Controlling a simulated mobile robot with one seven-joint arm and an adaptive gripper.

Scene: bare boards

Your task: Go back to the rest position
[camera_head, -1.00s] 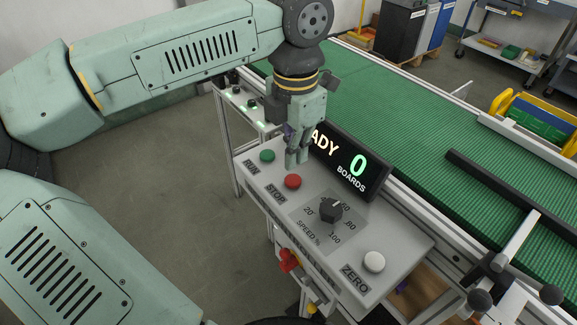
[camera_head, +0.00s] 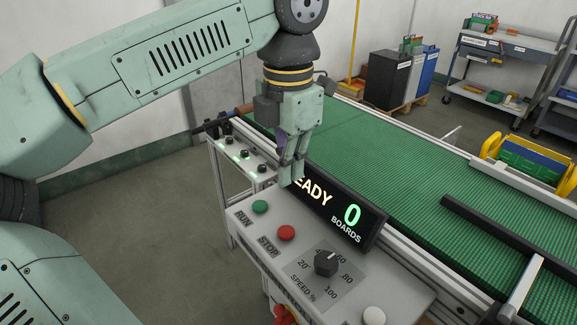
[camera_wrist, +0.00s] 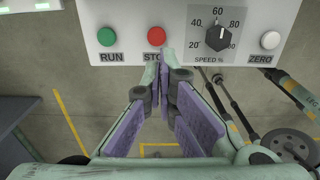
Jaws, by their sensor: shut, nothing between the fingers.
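My gripper (camera_head: 291,182) is shut and empty. In the head view it hangs fingers-down in front of the left part of the display, above the back of the control panel. The fingers cover the first letter of the word on the display.
The grey control panel (camera_head: 262,243) has a green RUN button (camera_head: 260,207), a red STOP button (camera_head: 286,233), a black speed knob (camera_head: 327,262) and a white ZERO button (camera_head: 374,316). The display (camera_head: 343,222) shows 0 boards. A green conveyor (camera_head: 400,170) runs behind. Open floor lies left.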

